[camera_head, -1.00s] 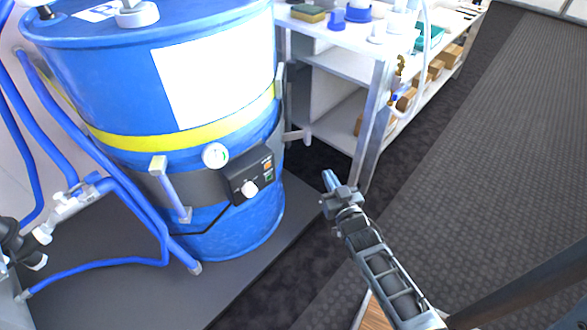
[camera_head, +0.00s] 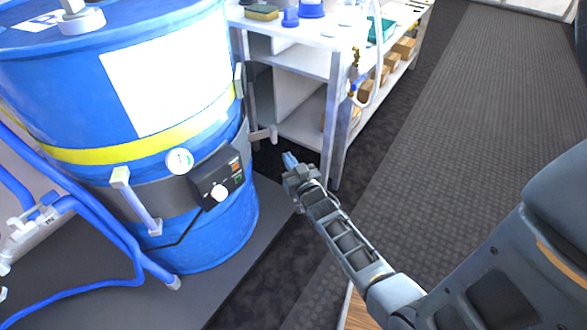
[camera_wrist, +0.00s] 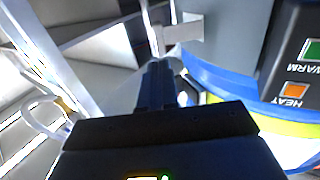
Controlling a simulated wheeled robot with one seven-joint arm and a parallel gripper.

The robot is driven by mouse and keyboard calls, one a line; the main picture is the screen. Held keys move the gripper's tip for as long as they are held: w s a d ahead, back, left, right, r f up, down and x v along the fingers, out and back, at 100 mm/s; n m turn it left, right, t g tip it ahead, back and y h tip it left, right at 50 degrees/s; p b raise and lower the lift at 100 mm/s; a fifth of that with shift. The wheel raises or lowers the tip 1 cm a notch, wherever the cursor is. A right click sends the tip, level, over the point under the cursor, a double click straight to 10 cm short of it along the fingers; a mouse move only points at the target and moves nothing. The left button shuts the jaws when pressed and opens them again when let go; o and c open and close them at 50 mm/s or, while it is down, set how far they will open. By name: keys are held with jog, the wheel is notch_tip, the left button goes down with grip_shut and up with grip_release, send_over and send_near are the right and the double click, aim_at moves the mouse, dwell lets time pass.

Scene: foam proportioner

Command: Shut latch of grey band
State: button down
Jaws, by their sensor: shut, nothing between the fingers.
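The grey band (camera_head: 178,200) wraps around the blue drum (camera_head: 215,245) below the yellow stripe. A pale latch lever (camera_head: 263,134) sticks out from the band at the drum's right side, standing away from the drum wall. In the wrist view a pale latch plate (camera_wrist: 183,30) shows just beyond the fingertips. My gripper (camera_head: 290,160) is shut and empty, to the right of and slightly below the lever in the head view. The fingers (camera_wrist: 158,80) point toward the latch in the wrist view; I cannot tell whether they touch it.
A black control box (camera_head: 217,180) with a white knob sits on the band, beside a round gauge (camera_head: 180,161). A white shelf bench (camera_head: 300,62) stands close behind the gripper. Blue hoses (camera_head: 90,215) run at the left. Dark floor (camera_head: 450,150) is clear at right.

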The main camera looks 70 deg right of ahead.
aim_at(275, 138)
jog(key=b+x, duration=0.1)
jog(key=x, duration=0.7)
jog(key=shift+w+d+f, duration=0.1)
jog(key=shift+d, duration=0.05)
